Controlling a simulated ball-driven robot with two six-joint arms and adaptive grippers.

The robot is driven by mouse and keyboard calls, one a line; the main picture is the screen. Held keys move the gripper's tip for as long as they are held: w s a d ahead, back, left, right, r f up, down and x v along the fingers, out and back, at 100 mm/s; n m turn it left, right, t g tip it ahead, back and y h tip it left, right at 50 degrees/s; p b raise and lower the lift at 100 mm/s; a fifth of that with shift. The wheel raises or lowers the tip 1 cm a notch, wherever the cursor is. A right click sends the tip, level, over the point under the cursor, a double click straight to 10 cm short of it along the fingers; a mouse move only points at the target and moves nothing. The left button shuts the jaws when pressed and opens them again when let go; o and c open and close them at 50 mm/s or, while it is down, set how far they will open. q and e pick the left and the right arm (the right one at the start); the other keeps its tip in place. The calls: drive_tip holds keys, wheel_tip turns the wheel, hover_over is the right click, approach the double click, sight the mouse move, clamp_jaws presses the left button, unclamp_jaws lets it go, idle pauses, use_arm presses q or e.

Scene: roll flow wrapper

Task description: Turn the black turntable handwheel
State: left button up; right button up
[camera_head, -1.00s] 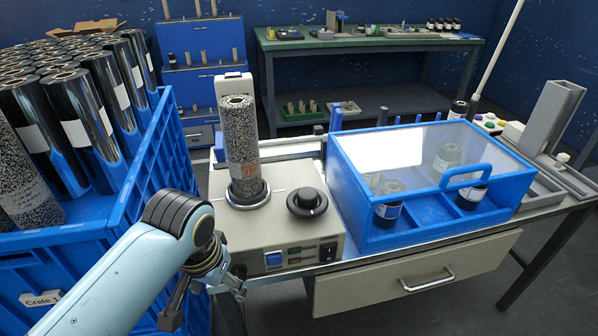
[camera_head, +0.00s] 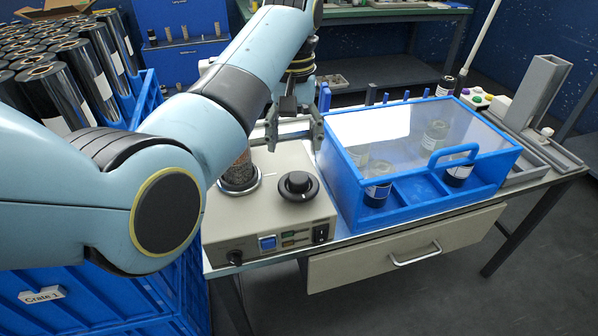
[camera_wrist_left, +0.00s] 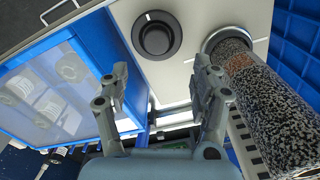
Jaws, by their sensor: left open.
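The black handwheel (camera_head: 298,186) is a round knob on a dark disc, on top of the beige machine (camera_head: 275,215). In the left wrist view the handwheel (camera_wrist_left: 157,37) lies ahead of the fingers. My left gripper (camera_head: 294,140) is open and empty, pointing down, above and behind the handwheel and apart from it. In the left wrist view its fingers (camera_wrist_left: 160,82) are spread, with the handwheel beyond the gap. The speckled roll (camera_head: 237,174) stands on the turntable left of the handwheel, mostly hidden by my left arm. The right gripper is not in view.
A blue box with a clear lid (camera_head: 415,165) stands close on the right of the machine. In the left wrist view the roll (camera_wrist_left: 275,110) is close to the right finger. A blue crate of black rolls (camera_head: 150,95) is at the left.

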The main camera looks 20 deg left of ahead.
sight(298, 177)
use_arm(q)
drive_tip(key=f, duration=0.6)
drive_tip(key=f+b, duration=0.1)
drive_tip(key=f, duration=0.3)
drive_tip(key=shift+w+d, duration=0.25)
drive_tip(key=shift+w, duration=0.05)
drive_tip(key=shift+r, duration=0.1)
drive_tip(key=c, duration=1.2)
drive_tip(key=shift+o, duration=0.2)
